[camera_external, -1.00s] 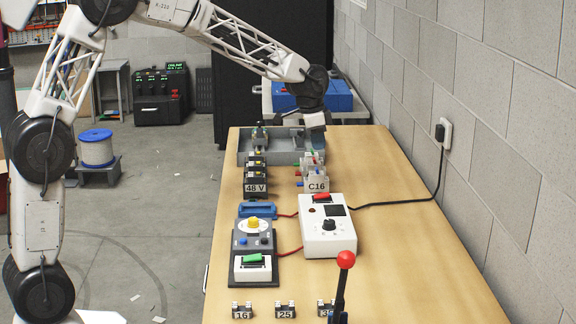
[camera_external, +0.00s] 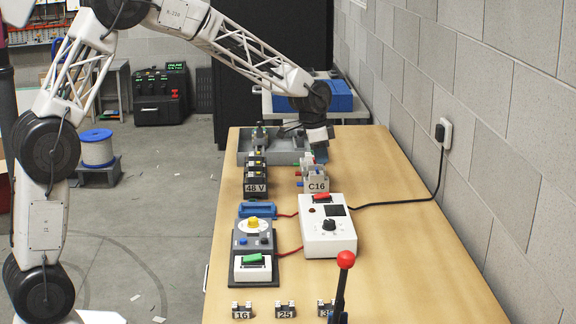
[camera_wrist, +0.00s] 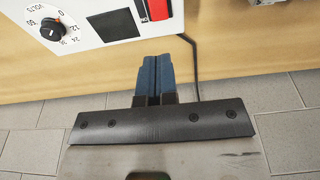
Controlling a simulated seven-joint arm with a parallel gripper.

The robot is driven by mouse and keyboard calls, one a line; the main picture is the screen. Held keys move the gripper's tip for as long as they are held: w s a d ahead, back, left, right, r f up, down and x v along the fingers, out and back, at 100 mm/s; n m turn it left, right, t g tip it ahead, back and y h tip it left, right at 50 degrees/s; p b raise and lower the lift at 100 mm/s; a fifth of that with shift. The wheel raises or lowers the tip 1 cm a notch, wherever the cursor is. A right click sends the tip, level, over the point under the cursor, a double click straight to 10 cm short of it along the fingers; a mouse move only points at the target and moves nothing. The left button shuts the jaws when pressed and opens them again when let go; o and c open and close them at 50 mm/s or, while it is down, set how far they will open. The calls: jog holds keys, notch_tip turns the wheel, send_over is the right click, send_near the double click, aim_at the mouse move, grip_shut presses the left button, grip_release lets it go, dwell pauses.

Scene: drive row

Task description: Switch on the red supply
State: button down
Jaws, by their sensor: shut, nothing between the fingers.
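The red supply is a white box (camera_external: 337,243) on the bench with a dial, a dark display and a red rocker switch (camera_external: 321,196) at its far end. In the wrist view its white panel (camera_wrist: 85,12) and red switch (camera_wrist: 157,10) are at the top, cut off by the frame. I cannot tell the switch's position. My gripper (camera_external: 319,150) is beyond the box, over the far part of the bench, its tips partly hidden by the breakers. In the wrist view its blue fingers (camera_wrist: 153,68) are shut and empty, just below the red switch in the picture.
The breakers marked C16 (camera_external: 317,178) stand between box and gripper. Black blocks marked 48 V (camera_external: 256,178) and a grey station with a green switch (camera_external: 253,258) are left. A red-knobbed lever (camera_external: 345,260) stands in front. The bench's right side is clear except for a cable.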

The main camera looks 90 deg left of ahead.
aim_at(328, 193)
jog(key=f, duration=0.3)
jog(key=w+f, duration=0.1)
jog(key=f, duration=0.5)
jog(key=shift+w+f, duration=0.2)
jog(key=shift+w, duration=0.2)
jog(key=shift+f, duration=0.1)
